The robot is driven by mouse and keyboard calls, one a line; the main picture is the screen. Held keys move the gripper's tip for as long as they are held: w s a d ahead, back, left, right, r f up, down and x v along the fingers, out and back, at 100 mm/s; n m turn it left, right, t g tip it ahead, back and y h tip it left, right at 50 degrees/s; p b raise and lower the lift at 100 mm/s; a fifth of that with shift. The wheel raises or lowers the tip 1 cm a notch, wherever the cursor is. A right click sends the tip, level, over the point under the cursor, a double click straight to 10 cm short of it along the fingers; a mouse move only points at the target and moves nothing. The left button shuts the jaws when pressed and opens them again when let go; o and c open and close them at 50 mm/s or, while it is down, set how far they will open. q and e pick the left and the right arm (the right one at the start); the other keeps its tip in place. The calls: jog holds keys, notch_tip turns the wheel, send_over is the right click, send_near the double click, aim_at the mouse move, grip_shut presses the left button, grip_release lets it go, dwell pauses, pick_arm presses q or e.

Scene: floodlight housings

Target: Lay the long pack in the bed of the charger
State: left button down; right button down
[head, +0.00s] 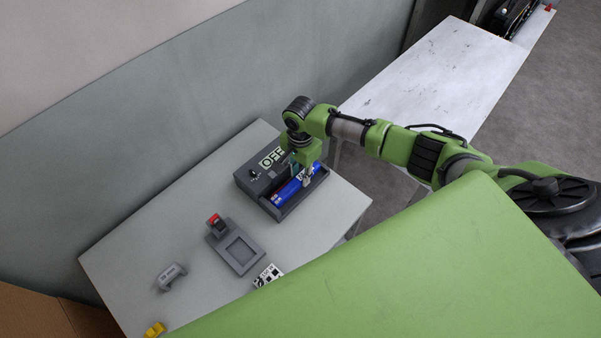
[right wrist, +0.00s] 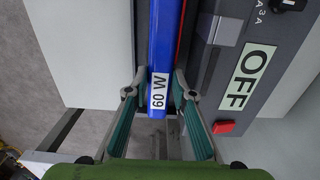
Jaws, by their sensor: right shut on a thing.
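The long pack (head: 286,192) is a blue bar with a white "60 W" label; it also shows in the right wrist view (right wrist: 166,40). My right gripper (head: 306,174) is shut on it, with one finger on each side near the label (right wrist: 158,92). The charger (head: 250,183) is a dark grey box with an "OFF" sign and a long open bed. The pack is over or in this bed and runs along its length. I cannot tell whether it touches the bed's floor. The gripper hides part of the pack. My left gripper is not in view.
On the same light table (head: 135,255) are a grey stand with a square recess (head: 236,252), a grey handheld thing (head: 171,277), a black-and-white block (head: 267,276) and a yellow thing (head: 155,329). A white table (head: 440,75) stands behind. A red button (right wrist: 223,127) is on the charger.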

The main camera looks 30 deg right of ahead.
jog(key=shift+f, duration=0.45)
dwell(0.4)
jog(key=c, duration=1.6)
grip_release()
jog(key=shift+c, duration=0.2)
jog(key=shift+s+r, duration=0.1)
jog(key=shift+r, duration=0.05)
